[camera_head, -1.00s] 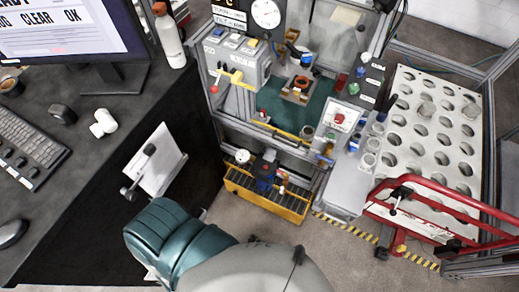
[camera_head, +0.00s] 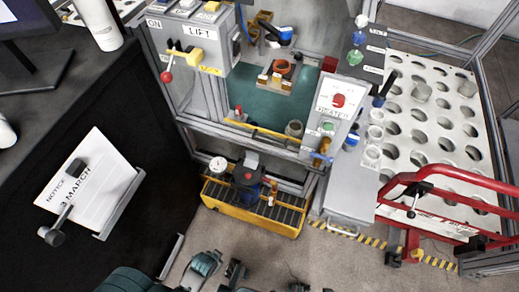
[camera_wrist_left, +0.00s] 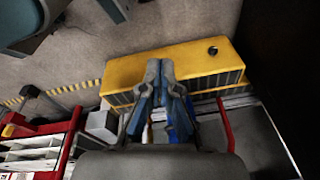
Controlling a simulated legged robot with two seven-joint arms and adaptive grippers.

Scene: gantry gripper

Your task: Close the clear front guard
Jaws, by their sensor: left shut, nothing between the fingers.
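The gantry cell stands in the middle of the head view, with a green work surface (camera_head: 258,95) inside. A thin yellow bar (camera_head: 268,133) runs along its front edge. The clear guard itself is too transparent to make out, so I cannot tell how it stands. My left gripper (camera_wrist_left: 160,68) is shut and empty in the left wrist view, its fingertips together in front of the yellow bin. Dark teal arm parts of mine show at the bottom of the head view, but no fingertips are clear there. My right gripper is not visible.
A red tubular frame (camera_head: 447,183) and perforated white panel (camera_head: 440,125) stand at right. A notice board (camera_head: 92,185) is at left.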

